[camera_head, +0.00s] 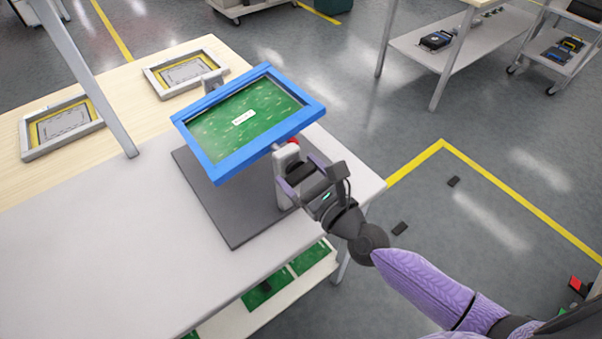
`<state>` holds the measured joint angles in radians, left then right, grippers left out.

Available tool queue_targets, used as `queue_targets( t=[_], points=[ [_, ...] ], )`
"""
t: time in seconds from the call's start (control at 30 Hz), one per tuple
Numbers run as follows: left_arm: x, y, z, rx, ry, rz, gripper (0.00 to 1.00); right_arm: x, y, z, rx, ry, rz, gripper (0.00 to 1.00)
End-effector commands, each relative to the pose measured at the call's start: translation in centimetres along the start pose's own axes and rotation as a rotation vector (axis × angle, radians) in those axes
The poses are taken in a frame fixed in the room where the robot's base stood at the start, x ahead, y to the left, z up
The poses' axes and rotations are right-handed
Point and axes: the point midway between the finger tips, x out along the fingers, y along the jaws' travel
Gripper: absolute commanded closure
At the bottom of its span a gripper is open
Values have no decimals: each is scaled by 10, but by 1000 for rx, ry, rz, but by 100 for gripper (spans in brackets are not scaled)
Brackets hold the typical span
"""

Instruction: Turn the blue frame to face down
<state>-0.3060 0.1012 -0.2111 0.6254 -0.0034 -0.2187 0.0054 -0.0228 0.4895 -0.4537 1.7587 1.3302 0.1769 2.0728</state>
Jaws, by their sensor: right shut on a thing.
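The blue frame (232,172) holds a green board (225,130) with a small white label. It sits tilted above a dark grey mat (233,228), with its green face showing upward. A grey support shows behind its far edge, and a white post with a red top (287,165) stands at its near right edge. My right gripper (285,180) is at that post, just below the frame's right corner. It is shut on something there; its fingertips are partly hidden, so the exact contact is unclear. My left gripper is not in view.
Two light grey frames with yellow borders (30,150) lie on the wooden surface at the left. A grey upright post (95,85) crosses the left side. Green boards (265,290) lie on a shelf below the table. The white tabletop (100,250) at front left is clear.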

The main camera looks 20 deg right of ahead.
Motion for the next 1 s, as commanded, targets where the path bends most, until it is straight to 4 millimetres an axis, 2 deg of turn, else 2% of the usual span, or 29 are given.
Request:
queue_targets(
  t=[0.4,1.0],
  points=[
    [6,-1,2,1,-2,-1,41,-1,1,-3,128,7,2,100],
    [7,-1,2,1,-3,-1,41,-1,2,-3,168,7,3,100]
  ],
)
